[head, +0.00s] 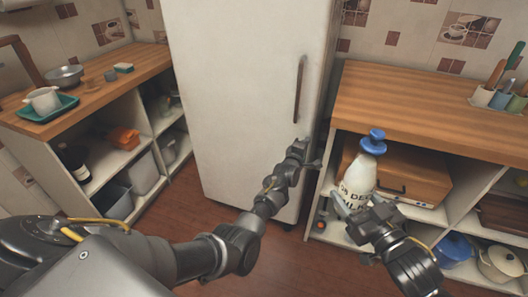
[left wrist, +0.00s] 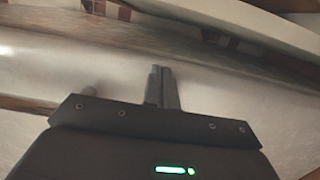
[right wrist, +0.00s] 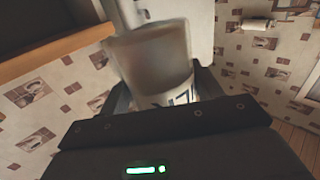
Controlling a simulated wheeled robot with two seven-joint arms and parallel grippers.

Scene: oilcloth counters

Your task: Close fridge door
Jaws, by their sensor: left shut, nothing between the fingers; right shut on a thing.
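The white fridge (head: 240,90) stands upright in the middle of the head view, its long dark handle (head: 299,88) near the right edge of the door. I cannot tell for certain whether the door is fully closed or slightly ajar. My left gripper (head: 312,163) is shut and empty, at the lower right edge of the door; its fingers show in the left wrist view (left wrist: 161,75) against a pale surface. Contact is unclear. My right gripper (head: 353,208) is shut on a white milk bottle (head: 357,178) with a blue cap, held upright in front of the right counter.
The right wooden counter (head: 420,110) has utensil cups (head: 490,97) on top. Its shelves hold a wooden bread box (head: 405,170) and pots (head: 500,263). The left counter (head: 110,80) carries a green tray (head: 50,110). Brown floor (head: 290,265) is free before the fridge.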

